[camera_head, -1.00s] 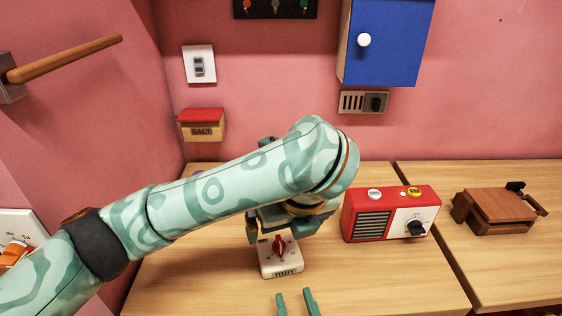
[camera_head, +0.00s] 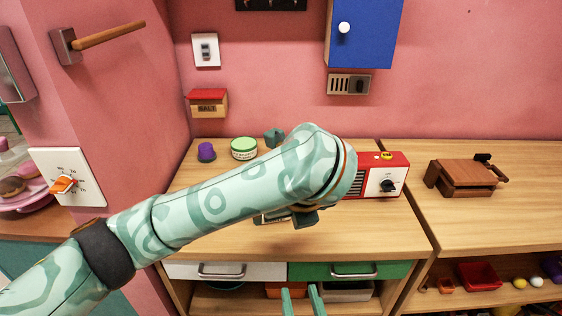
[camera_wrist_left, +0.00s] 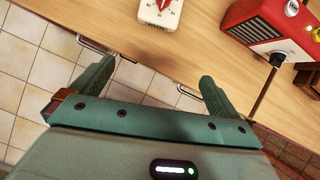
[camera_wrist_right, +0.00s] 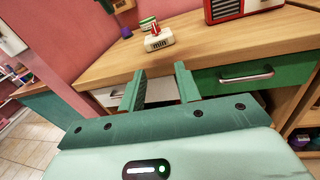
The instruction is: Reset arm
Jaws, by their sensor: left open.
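My left arm crosses the head view from the left, and its forearm hides most of the left gripper. In the left wrist view the left gripper (camera_wrist_left: 156,72) is open, with nothing between its fingers. My right gripper (camera_head: 300,292) shows at the bottom of the head view, in front of the drawers. Its fingers stand apart and empty in the right wrist view (camera_wrist_right: 160,70). The white timer with a red dial (camera_wrist_right: 159,40) stands on the counter, apart from both grippers. It also shows in the left wrist view (camera_wrist_left: 160,14), beyond the fingertips.
A red radio (camera_head: 383,182) stands on the wooden counter (camera_head: 372,228). A green-lidded jar (camera_head: 244,149) and a purple-topped item (camera_head: 206,152) are behind my left arm. Below are a white drawer (camera_head: 185,270) and a green drawer (camera_head: 320,271). A blue cabinet (camera_head: 363,38) hangs above.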

